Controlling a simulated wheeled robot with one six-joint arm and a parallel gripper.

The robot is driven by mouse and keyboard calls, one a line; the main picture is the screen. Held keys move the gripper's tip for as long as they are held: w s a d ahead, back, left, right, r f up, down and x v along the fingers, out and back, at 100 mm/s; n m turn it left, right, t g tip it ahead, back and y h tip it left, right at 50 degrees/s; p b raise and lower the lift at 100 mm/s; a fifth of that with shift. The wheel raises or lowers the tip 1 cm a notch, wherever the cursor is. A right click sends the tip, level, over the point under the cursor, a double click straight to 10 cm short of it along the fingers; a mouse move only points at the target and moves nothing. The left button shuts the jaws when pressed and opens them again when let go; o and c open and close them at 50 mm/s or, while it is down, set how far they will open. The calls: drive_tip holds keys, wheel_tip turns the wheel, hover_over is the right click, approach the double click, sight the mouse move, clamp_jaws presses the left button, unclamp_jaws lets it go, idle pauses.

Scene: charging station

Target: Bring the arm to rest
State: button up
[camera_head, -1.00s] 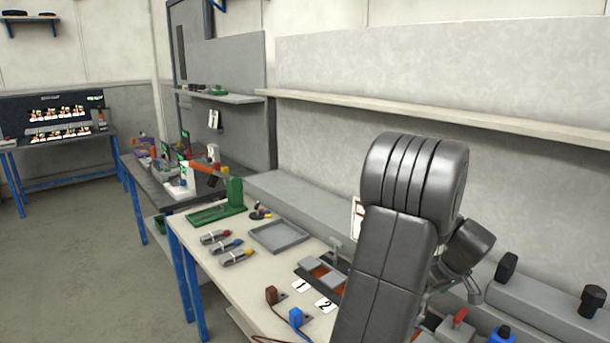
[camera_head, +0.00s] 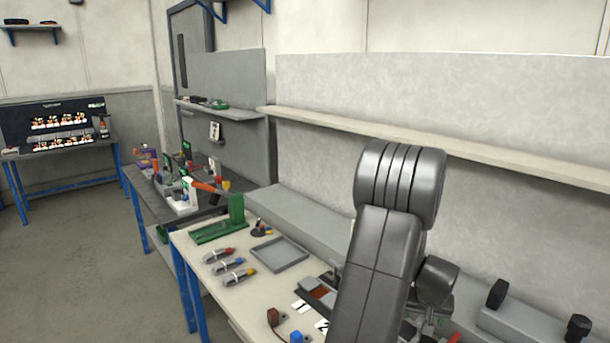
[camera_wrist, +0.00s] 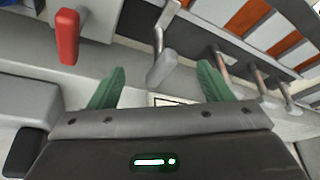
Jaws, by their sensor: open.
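In the wrist view my gripper (camera_wrist: 158,90) shows two green fingers spread well apart with nothing between them. A grey lever with a metal stem (camera_wrist: 162,66) stands beyond the fingers, apart from them. A red-handled lever (camera_wrist: 67,36) is to the upper left. In the head view my arm rises in front of the bench at centre right. It hides part of the bench, and my gripper cannot be made out there.
The bench (camera_head: 215,285) carries a grey tray (camera_head: 280,253), a green stand (camera_head: 220,230) and several grey tools. A shelf (camera_head: 420,140) runs along the wall. Floor at left is clear.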

drive_tip(key=shift+a+m+g+h, duration=0.15)
drive_tip(key=shift+m+g+h, duration=0.2)
drive_tip(key=shift+m, duration=0.75)
drive_tip(key=shift+w+m, duration=0.1)
drive_tip(key=shift+m, duration=0.2)
drive_tip(key=shift+f+m+h+b, duration=0.1)
drive_tip(key=shift+m+h+b, duration=0.3)
drive_tip(key=shift+m, duration=0.2)
drive_tip(key=shift+a+m+b, duration=0.1)
drive_tip(key=shift+m+b, duration=0.3)
drive_tip(key=shift+g, duration=0.25)
drive_tip(key=shift+m+b, duration=0.35)
drive_tip(key=shift+m, duration=0.15)
